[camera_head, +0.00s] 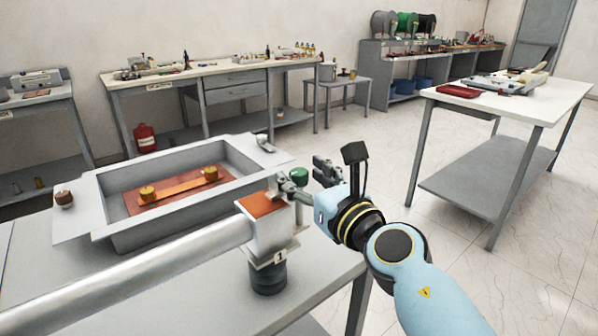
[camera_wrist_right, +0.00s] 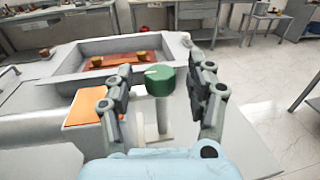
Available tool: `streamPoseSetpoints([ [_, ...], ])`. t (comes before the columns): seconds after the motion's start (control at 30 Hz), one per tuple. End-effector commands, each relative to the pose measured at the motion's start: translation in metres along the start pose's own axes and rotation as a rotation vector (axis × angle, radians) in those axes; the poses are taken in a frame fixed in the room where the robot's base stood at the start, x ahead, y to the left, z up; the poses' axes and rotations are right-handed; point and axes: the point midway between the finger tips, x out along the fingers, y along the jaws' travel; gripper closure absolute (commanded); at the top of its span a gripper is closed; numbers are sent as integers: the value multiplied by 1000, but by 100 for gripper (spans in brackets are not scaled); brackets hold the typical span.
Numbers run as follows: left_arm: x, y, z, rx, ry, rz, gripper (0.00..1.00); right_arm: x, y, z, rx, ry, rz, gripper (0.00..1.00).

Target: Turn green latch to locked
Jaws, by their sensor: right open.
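The green latch (camera_head: 299,176) is a round green knob by the near right corner of the grey tray. In the right wrist view the green latch (camera_wrist_right: 160,80) stands on a pale post, with a light mark on its top. My right gripper (camera_head: 300,178) is open, and in the wrist view its two fingers (camera_wrist_right: 164,92) lie to the left and right of the knob with visible gaps. The fingers do not appear to touch it. The head view hides part of the post behind the gripper. My left gripper is not in view.
The grey tray (camera_head: 108,190) holds a copper plate with brass posts. A square block with an orange top (camera_head: 262,204) stands just left of my right gripper, with a thick grey cylinder beside it. A white table (camera_head: 530,108) stands to the right, with open floor between.

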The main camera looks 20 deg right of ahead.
Motion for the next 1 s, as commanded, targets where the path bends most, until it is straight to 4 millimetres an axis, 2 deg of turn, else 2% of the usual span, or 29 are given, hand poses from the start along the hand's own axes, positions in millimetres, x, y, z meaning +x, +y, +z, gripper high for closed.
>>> streamPoseSetpoints([
  [0.2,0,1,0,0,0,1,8,-51,0,-2,-1,5,0,44],
  [0.43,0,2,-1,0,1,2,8,-90,0,-2,-1,4,0,44],
  [0.6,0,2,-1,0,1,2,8,-100,0,-1,0,2,0,44],
  [1.0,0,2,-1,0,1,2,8,-100,0,0,-1,1,0,44],
])
